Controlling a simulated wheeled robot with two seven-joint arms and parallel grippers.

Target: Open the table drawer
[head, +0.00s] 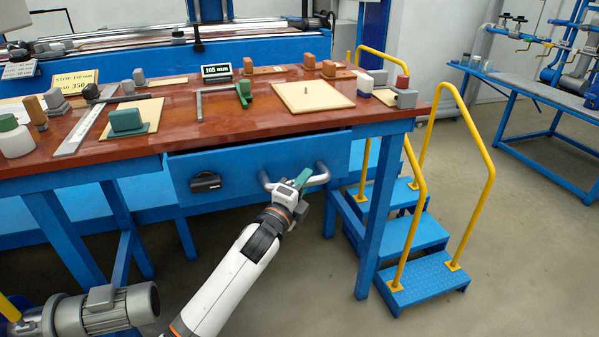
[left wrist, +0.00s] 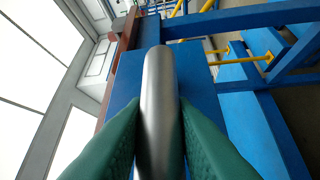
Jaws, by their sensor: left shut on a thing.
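The blue table drawer (head: 240,168) sits under the brown tabletop of the blue table. A narrow dark gap shows along the top of its front, and the front stands slightly out from the table. A grey metal bar handle (head: 322,176) is on its right half. My left gripper (head: 301,180) is at this handle. In the left wrist view, its green fingers (left wrist: 160,130) are shut on the handle bar (left wrist: 159,85), one on each side. The drawer's inside is hidden. My right gripper is not in view.
A black cup pull (head: 205,182) is on the drawer's left half. Blocks, plates and measuring tools lie on the tabletop (head: 220,122). Blue steps (head: 425,287) with yellow rails stand at the right. A grey motor (head: 112,306) is at the lower left. Bare floor lies in front of the drawer.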

